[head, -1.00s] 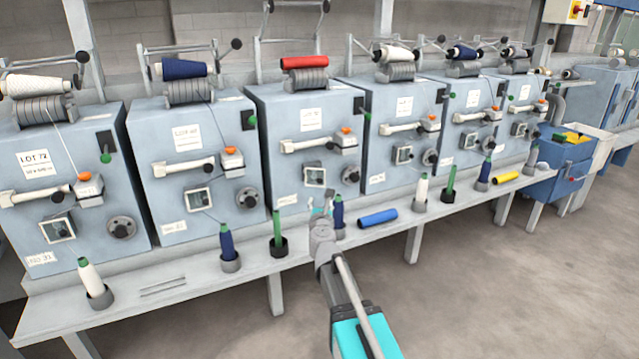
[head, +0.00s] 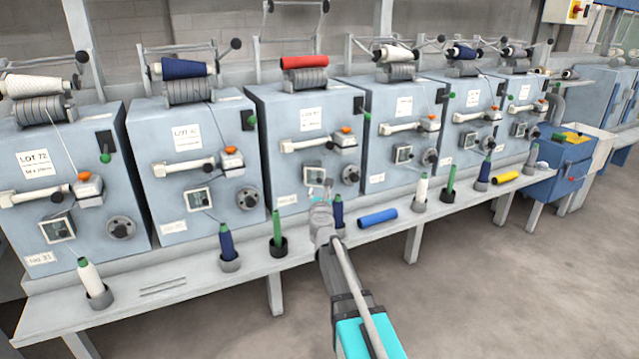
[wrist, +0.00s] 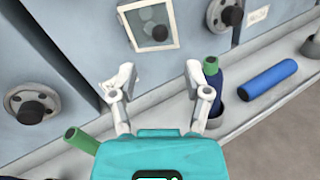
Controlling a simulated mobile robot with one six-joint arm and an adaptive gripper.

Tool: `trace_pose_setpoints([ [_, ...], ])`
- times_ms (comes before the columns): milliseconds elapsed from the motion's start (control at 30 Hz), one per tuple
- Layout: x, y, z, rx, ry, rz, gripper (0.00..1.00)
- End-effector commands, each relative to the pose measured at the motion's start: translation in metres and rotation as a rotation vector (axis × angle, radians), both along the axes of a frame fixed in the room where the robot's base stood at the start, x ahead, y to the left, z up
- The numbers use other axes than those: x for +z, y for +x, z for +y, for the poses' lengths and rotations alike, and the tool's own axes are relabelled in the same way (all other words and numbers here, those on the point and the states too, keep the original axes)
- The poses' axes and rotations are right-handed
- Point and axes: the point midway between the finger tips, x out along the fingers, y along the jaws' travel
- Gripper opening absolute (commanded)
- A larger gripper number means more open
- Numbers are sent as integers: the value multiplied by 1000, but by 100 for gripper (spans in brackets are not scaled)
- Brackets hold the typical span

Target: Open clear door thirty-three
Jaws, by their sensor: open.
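The third machine from the left (head: 262,135), under a red cone, carries a small clear square door (head: 315,177) in a pale frame. Its number plate (head: 287,200) is too small to read; the leftmost machine's plate (head: 41,258) looks like 31. The door also shows at the top of the wrist view (wrist: 149,25), flat against the face and seemingly shut. My gripper (head: 321,192) is just below it in the head view. In the wrist view my gripper (wrist: 163,78) has its fingers wide apart with nothing between them, below the door frame.
A blue bobbin (wrist: 211,78) stands close beside the right finger. A green bobbin (wrist: 80,139) stands at the lower left. A blue tube (head: 377,217) lies on the bench (head: 190,286). A round knob (head: 350,175) sits right of the door. Floor in front is clear.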

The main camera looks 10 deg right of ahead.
Motion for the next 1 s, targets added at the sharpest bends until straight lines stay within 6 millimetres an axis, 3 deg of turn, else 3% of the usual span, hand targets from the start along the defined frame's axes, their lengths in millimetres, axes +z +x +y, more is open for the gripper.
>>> trace_pose_setpoints([
  [33, 0, 12, -2, 0, 0, 0, 62],
  [200, 0, 38, -8, 0, 0, 0, 62],
  [500, 0, 70, -16, -1, 0, 0, 62],
  [1000, 0, 77, -18, 0, 0, 0, 62],
])
